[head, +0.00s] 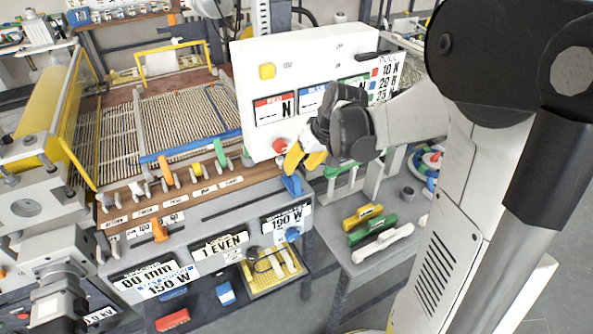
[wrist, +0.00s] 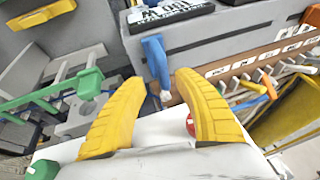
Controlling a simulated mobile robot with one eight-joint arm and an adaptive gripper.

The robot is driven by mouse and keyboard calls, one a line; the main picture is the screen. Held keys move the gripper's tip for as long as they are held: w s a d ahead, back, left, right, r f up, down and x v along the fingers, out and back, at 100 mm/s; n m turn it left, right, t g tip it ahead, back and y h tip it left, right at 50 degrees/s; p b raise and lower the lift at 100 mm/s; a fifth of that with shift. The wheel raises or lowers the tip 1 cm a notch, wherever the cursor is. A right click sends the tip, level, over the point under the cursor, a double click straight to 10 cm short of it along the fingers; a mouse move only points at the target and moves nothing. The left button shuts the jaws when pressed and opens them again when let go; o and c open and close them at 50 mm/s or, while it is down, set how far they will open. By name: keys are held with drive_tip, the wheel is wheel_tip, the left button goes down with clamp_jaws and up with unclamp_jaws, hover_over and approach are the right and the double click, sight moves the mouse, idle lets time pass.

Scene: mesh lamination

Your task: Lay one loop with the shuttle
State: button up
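My gripper (head: 304,160) has two yellow fingers. They are spread and empty in front of the white panel, just above a blue lever (head: 291,185) at the machine's right front corner. In the wrist view my gripper (wrist: 160,82) is open, with the blue lever (wrist: 154,60) beyond and between the fingertips; I cannot tell if they touch. Yellow (head: 362,216), green (head: 372,231) and white (head: 383,243) elongated pieces lie on the side table; I cannot tell whether one is the shuttle. The ribbed bed (head: 190,118) with pale strands lies left of the panel.
The white panel (head: 300,75) stands close behind my gripper, with a red knob (head: 279,145) near the fingers. A row of coloured levers (head: 166,172) lines the machine's front. A green rack (head: 343,170) stands to the right. The grey side table (head: 345,262) has bare room in front.

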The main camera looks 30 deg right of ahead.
drive_tip(key=v, duration=0.9)
drive_tip(key=s+a+f+t+h+b, duration=0.2)
drive_tip(key=s+a+f+b, duration=1)
drive_tip(key=s, duration=0.1)
drive_tip(key=shift+s+a, duration=0.2)
drive_tip(key=shift+s, duration=0.2)
